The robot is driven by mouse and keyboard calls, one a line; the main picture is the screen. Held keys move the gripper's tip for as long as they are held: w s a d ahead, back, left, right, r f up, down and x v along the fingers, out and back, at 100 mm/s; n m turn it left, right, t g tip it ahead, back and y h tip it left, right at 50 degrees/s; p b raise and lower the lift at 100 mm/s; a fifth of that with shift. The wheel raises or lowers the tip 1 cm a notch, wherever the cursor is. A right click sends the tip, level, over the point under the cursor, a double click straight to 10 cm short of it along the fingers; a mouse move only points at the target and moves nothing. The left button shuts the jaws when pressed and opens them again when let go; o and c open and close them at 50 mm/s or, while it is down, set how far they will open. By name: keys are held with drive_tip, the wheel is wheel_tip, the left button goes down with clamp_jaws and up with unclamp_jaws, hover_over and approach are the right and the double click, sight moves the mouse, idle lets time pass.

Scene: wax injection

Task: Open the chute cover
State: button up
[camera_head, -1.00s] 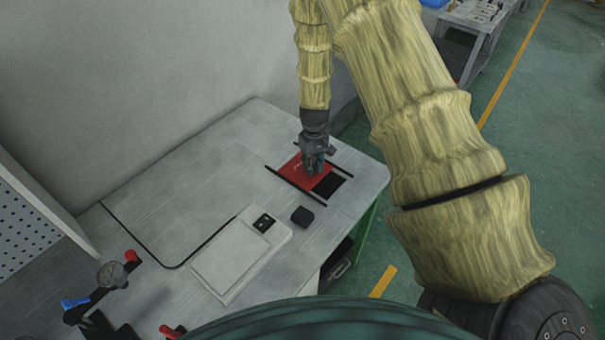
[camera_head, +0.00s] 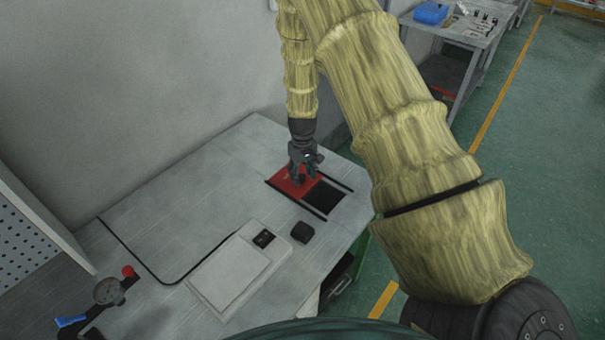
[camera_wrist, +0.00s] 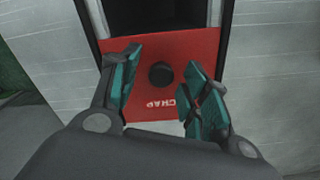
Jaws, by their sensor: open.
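The chute cover (camera_head: 291,184) is a flat red plate between two black rails on the tabletop. In the wrist view the red cover (camera_wrist: 190,53) shows upside-down white lettering and a round black knob (camera_wrist: 161,75). The dark chute opening (camera_head: 324,196) shows beside the cover, largely uncovered. The opening (camera_wrist: 158,16) also shows at the top of the wrist view. My gripper (camera_head: 301,176) is over the cover. In the wrist view my gripper (camera_wrist: 158,93) is open, with its teal-padded fingers on either side of the knob and apart from it.
A white scale-like device (camera_head: 232,274) and a small black block (camera_head: 303,232) lie on the table in front of the chute. A gauge clamp (camera_head: 108,291) stands at the lower left. The tabletop left of the chute is clear.

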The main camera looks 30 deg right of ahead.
sight(303, 176)
drive_tip(key=shift+r, duration=0.15)
wheel_tip(303, 176, up, 12)
idle(0.6)
idle(0.4)
